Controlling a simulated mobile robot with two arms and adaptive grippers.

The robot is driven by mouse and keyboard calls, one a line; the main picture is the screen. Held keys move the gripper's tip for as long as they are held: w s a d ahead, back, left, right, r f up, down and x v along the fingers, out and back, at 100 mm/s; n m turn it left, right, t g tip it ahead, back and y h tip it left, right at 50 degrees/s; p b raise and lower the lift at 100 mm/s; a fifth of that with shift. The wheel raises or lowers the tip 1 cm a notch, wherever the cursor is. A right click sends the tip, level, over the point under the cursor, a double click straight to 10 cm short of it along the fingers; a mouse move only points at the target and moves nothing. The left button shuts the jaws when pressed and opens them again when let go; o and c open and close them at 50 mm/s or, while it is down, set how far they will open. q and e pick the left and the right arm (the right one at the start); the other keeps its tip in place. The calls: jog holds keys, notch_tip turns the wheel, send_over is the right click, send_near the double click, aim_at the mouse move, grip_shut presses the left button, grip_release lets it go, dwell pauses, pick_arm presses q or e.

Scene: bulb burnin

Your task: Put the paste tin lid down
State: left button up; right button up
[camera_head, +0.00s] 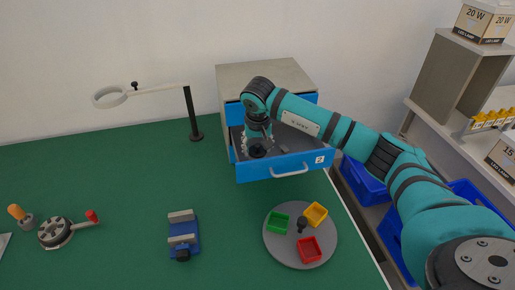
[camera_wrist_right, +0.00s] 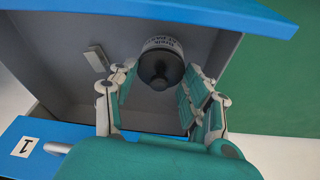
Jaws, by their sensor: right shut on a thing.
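In the right wrist view the two fingers (camera_wrist_right: 160,84) stand on either side of a dark round lid with a knob (camera_wrist_right: 160,72). A pale band with printed text, likely the paste tin (camera_wrist_right: 161,42), shows at its far edge. I cannot tell whether the lid is seated on the tin or apart from it. In the head view a dark round piece (camera_head: 258,151) shows under the fingers. My left gripper is not in view.
A grey round tray (camera_head: 285,254) holds green, yellow and red dishes. A blue vise (camera_head: 183,237), a round device with a red handle (camera_head: 56,232) and a magnifier stand (camera_head: 192,115) stand on the green table. Blue bins (camera_head: 366,183) and shelves are at right. The table's middle left is clear.

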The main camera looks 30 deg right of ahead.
aim_at(257, 146)
notch_tip(257, 146, up, 9)
jog(key=shift+r+b, duration=0.1)
jog(key=shift+b, duration=0.95)
jog(key=s+a+f+n, duration=0.2)
jog(key=s+a, duration=0.3)
jog(key=s, duration=0.2)
jog(key=s+a+f+n+y, duration=0.1)
jog(key=s+a+f+n, duration=0.2)
jog(key=s+a, duration=0.2)
jog(key=s, duration=0.3)
jog(key=shift+s+a, duration=0.15)
jog(key=shift+a, duration=0.1)
